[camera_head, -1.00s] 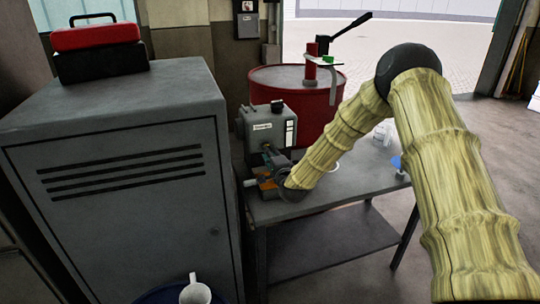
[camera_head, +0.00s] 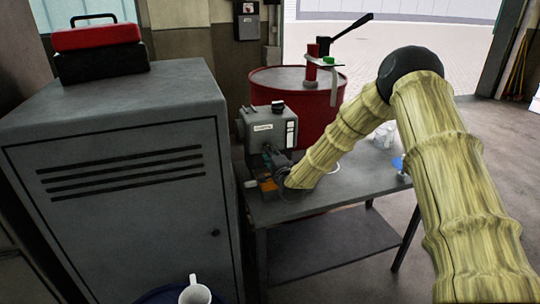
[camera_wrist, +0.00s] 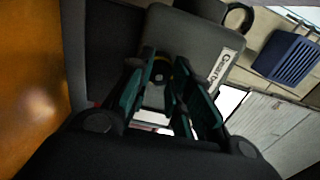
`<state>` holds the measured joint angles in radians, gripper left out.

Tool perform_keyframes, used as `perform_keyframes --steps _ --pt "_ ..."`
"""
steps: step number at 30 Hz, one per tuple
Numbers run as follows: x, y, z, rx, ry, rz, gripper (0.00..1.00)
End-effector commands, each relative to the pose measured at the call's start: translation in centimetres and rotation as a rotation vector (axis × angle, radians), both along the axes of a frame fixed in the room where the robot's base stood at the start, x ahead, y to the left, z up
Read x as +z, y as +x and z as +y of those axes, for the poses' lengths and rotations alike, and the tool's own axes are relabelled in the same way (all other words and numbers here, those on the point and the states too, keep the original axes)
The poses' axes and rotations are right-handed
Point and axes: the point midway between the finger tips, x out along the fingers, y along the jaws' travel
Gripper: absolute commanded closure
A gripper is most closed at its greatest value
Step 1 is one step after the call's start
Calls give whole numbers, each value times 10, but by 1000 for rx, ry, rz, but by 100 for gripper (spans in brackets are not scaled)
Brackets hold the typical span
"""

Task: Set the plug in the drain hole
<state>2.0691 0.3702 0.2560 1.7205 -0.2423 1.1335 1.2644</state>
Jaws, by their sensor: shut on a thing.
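In the wrist view, my gripper (camera_wrist: 163,72) has its dark teal fingers closed in around a small round thing with a yellow rim and a grey centre, which I take to be the plug (camera_wrist: 159,77). Its far side is hidden. Beyond the fingertips is a grey housing (camera_wrist: 195,42) with a white label, close behind the plug. I cannot tell whether they touch. The drain hole cannot be made out. In the head view, the labelled grey machine (camera_head: 266,127) stands on the bench, and my arm reaches down just in front of it, hiding most of the gripper.
The grey bench (camera_head: 345,180) has small clear items (camera_head: 384,135) and a blue-topped thing (camera_head: 398,163) at its right. A red drum (camera_head: 330,108) stands behind it. A grey cabinet (camera_head: 120,185) stands left. A white mug (camera_head: 195,291) is at the front.

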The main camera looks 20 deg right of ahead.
Motion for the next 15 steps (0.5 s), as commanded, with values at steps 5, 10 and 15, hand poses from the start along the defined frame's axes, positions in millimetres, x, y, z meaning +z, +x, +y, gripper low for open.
perform_keyframes --steps 5,10,15 --pt "0 0 0 0 0 0 60" --pt "0 0 0 0 0 0 54" --pt "0 -1 0 0 0 1 54"
